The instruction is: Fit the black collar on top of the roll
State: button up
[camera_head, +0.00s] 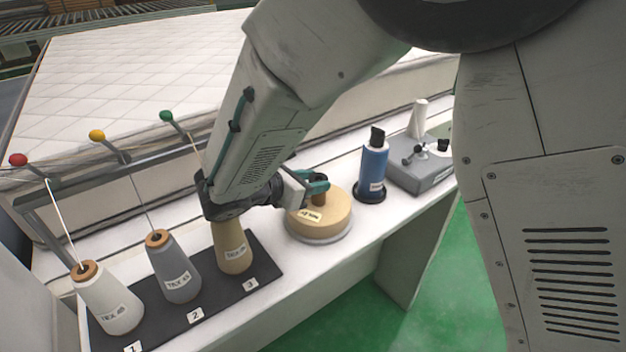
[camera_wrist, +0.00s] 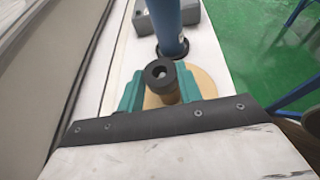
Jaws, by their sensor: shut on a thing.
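The roll (camera_head: 328,212) is a wide, flat, tan disc with a paper label and a brown core rising from its middle. It stands on a pale round base on the white counter. In the wrist view the roll (camera_wrist: 205,84) shows behind and below my fingers. My gripper (camera_head: 314,184) is over the roll's middle. In the wrist view, its teal fingers (camera_wrist: 160,88) are shut on the black collar (camera_wrist: 160,72), a short ring with a light hole. The collar is right over the brown core; I cannot tell whether it is seated. The finger hides it in the head view.
A blue cylinder with a black top (camera_head: 372,168) stands just right of the roll. A grey device (camera_head: 425,178) is beyond it. At left, several thread cones stand on a black mat (camera_head: 262,258). A quilted mattress (camera_head: 110,70) lies behind the counter.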

jog(key=o, duration=1.2)
jog(key=shift+s+d+f, duration=0.15)
jog(key=shift+f, duration=0.2)
jog(key=shift+s+d+f, duration=0.1)
jog(key=shift+f, duration=0.25)
jog(key=shift+a+r, duration=0.1)
jog(key=shift+r, duration=0.45)
jog(key=shift+w+a+r, duration=0.1)
jog(key=shift+r, duration=0.4)
jog(key=shift+f, duration=0.65)
jog(key=shift+s+d+f, duration=0.1)
jog(key=shift+s+d, duration=0.1)
jog(key=r, duration=0.9)
jog(key=shift+w+a+r, duration=0.1)
jog(key=shift+w+r, duration=0.05)
jog(key=shift+w, duration=0.2)
